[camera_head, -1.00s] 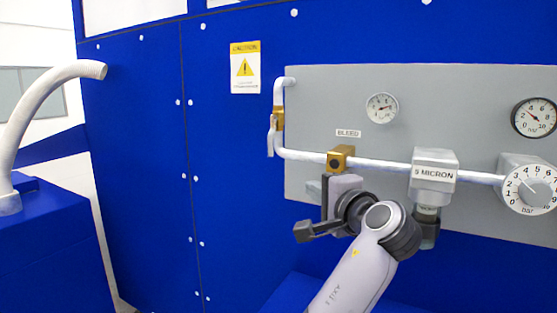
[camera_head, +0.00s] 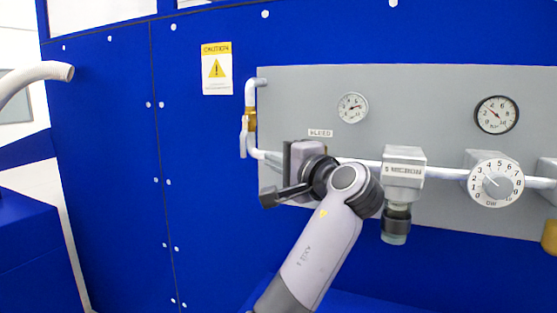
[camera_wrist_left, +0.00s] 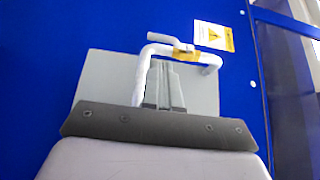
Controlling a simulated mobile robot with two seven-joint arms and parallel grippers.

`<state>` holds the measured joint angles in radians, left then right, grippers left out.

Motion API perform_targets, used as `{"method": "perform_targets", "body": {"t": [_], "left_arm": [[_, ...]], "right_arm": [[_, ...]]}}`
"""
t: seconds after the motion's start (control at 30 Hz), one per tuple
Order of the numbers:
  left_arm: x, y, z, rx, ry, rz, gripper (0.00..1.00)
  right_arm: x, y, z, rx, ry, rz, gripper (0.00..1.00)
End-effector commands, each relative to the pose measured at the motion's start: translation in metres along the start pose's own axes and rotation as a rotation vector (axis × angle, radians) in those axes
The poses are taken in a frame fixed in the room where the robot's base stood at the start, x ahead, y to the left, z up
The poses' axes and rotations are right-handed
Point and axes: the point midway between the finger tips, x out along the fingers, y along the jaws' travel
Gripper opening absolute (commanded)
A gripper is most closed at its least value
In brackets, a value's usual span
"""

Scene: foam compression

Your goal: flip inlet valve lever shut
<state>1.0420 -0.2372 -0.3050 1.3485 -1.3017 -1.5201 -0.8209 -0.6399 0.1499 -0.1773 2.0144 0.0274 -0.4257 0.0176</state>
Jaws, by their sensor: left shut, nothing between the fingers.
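A brass valve (camera_head: 251,119) sits on the vertical white pipe at the panel's left end, with a thin pale lever (camera_head: 243,138) hanging down beside it. This looks like the inlet valve, though no label on it is readable. In the left wrist view the brass valve (camera_wrist_left: 184,50) shows beyond the fingertips, near the caution sign. My left gripper (camera_head: 298,160) is in front of the panel, right of that lever and apart from it. Its fingers (camera_wrist_left: 165,86) are together and empty, pointing towards the pipework. It hides the pipe section under the BLEED label. My right gripper is not in view.
The grey panel (camera_head: 430,110) carries two gauges (camera_head: 353,107) (camera_head: 497,115), a 5 MICRON filter (camera_head: 403,170) and a round regulator dial (camera_head: 496,183). Another brass part (camera_head: 550,237) is at the right edge. A caution sign (camera_head: 216,68) is on the blue wall, which is clear left of the lever.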

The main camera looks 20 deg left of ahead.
Motion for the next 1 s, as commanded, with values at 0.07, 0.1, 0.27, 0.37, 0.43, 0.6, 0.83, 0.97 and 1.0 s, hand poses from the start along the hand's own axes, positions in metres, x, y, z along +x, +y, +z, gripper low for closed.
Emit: {"method": "perform_targets", "body": {"t": [0.07,0.1,0.27,0.37,0.43,0.6,0.83,0.97,1.0], "left_arm": [[0.019,-0.002,0.001,0.0,-0.005,-0.001,0.0],[0.028,-0.002,0.001,0.001,-0.004,0.0,0.0],[0.061,-0.002,0.001,0.0,-0.003,0.0,0.0],[0.078,-0.001,0.001,0.001,-0.003,0.001,0.0],[0.087,-0.001,0.0,0.0,-0.001,0.001,0.0],[0.1,-0.001,0.0,-0.001,0.0,0.0,0.0],[0.103,0.0,0.0,-0.002,0.001,0.001,0.0],[0.103,0.0,0.0,-0.002,0.001,0.001,0.0],[0.102,0.0,0.0,-0.001,0.001,0.0,0.0]], "right_arm": [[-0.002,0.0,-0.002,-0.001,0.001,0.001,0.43],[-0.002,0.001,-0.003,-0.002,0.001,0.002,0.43],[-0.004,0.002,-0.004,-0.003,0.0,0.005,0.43],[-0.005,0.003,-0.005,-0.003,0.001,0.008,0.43],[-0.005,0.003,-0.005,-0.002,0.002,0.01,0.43],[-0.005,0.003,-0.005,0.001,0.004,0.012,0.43],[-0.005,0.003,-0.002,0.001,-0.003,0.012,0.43],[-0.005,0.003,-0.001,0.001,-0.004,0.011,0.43],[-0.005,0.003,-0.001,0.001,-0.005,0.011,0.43]]}}
